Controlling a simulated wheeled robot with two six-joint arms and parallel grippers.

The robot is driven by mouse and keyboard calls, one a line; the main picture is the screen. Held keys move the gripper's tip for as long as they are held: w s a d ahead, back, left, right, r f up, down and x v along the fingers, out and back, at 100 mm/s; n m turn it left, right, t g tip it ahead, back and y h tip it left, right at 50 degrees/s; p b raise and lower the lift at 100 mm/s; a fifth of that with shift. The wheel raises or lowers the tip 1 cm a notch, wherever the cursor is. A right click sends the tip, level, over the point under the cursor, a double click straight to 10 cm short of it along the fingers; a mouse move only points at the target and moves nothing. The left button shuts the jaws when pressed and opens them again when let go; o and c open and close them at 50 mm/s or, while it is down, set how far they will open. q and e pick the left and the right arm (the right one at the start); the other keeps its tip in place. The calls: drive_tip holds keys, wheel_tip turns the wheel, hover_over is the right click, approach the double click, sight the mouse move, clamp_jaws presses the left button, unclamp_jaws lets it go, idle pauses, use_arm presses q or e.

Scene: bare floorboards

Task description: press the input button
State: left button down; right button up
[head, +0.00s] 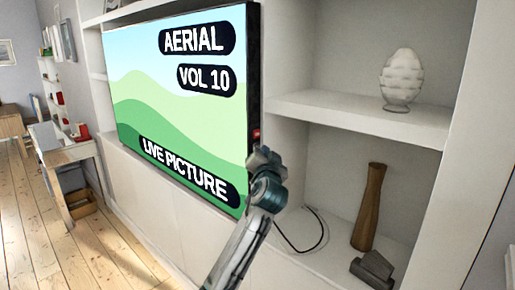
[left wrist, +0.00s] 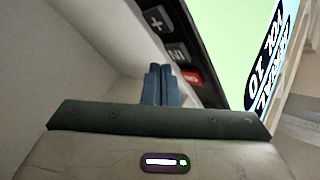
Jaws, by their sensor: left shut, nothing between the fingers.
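The television (head: 180,110) stands in the wall unit, its lit screen reading "AERIAL", "VOL 10" and "LIVE PICTURE". In the left wrist view its dark side edge carries a row of buttons: a plus button (left wrist: 155,19), a button marked "IN" (left wrist: 177,53) and a red one (left wrist: 191,78). The red one also shows in the head view (head: 256,134). My left gripper (head: 262,157) is shut and empty beside the lower part of that edge. In the left wrist view its fingertips (left wrist: 160,70) appear close to the "IN" and red buttons; I cannot tell whether they touch.
A black cable (head: 305,249) lies on the lower shelf. Bare floor (head: 40,220) lies at left, with a desk (head: 65,155).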

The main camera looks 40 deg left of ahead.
use_arm(q)
drive_tip(key=shift+a, duration=0.1)
idle(0.5)
drive_tip(key=shift+a, duration=0.35)
drive_tip(key=shift+w+a, duration=0.1)
drive_tip(key=shift+a, duration=0.3)
idle(0.6)
drive_tip(key=shift+d, duration=0.85)
drive_tip(key=shift+s+d, duration=0.2)
drive_tip(key=shift+d, duration=1.05)
drive_tip(key=shift+s+d, duration=0.2)
drive_tip(key=shift+d, duration=1)
